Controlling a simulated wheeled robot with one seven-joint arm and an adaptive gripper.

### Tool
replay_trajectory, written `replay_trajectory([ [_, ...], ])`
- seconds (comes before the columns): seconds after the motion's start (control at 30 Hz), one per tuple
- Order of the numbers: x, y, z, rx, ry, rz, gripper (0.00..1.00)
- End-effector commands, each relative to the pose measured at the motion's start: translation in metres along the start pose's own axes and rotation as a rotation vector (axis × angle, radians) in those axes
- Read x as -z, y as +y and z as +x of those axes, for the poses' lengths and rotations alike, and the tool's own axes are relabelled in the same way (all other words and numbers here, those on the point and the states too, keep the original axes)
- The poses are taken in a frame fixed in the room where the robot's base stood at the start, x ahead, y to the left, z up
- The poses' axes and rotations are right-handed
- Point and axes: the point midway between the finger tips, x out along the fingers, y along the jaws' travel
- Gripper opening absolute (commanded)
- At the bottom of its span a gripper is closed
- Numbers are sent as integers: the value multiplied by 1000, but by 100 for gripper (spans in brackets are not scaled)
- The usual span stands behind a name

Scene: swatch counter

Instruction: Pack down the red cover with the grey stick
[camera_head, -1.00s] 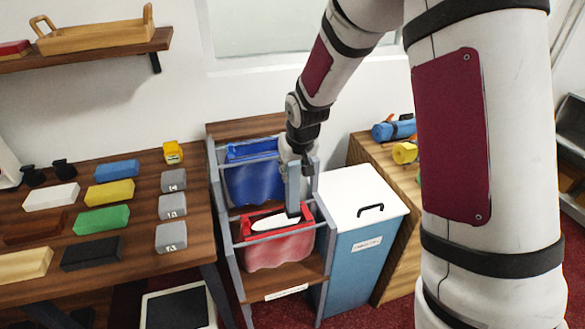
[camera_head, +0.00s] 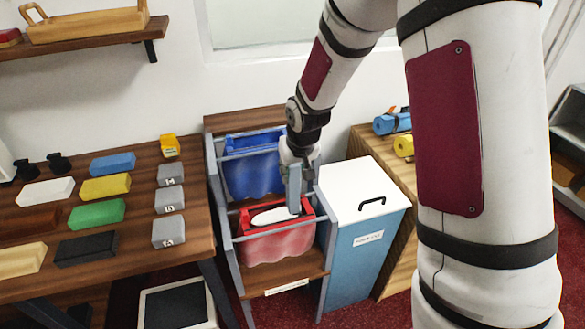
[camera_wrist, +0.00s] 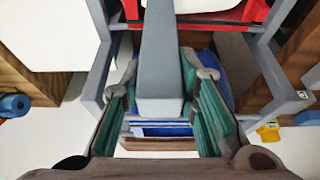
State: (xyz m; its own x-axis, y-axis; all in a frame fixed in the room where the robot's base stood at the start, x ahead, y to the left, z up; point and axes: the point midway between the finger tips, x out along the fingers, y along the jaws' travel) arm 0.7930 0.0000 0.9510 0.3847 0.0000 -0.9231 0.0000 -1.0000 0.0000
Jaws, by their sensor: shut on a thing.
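My gripper (camera_head: 298,165) is shut on the upper part of the grey stick (camera_head: 294,192), which hangs roughly upright. In the wrist view the stick (camera_wrist: 163,60) runs between the green-padded fingers (camera_wrist: 163,112). The red cover (camera_head: 275,245) is an open, sagging holder hung in the lower front part of the grey rack. A white oval thing (camera_head: 270,216) shows at its mouth. The stick's lower end is at the right part of this mouth, beside the white thing's right end. I cannot tell whether it touches the white thing or the cover.
A blue cover (camera_head: 252,178) hangs behind in the same rack (camera_head: 223,225). A white-lidded blue bin (camera_head: 358,250) stands close on the right. A wooden table (camera_head: 140,225) with coloured blocks is on the left. Rack bars surround the stick closely.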

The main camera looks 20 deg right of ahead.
Motion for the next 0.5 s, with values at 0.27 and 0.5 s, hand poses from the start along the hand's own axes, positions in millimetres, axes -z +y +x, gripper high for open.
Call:
replay_trajectory([
  [0.27, -5, 0, 12, 0, -1, 0, 6],
  [0.5, -8, 0, 21, 1, -1, 0, 6],
])
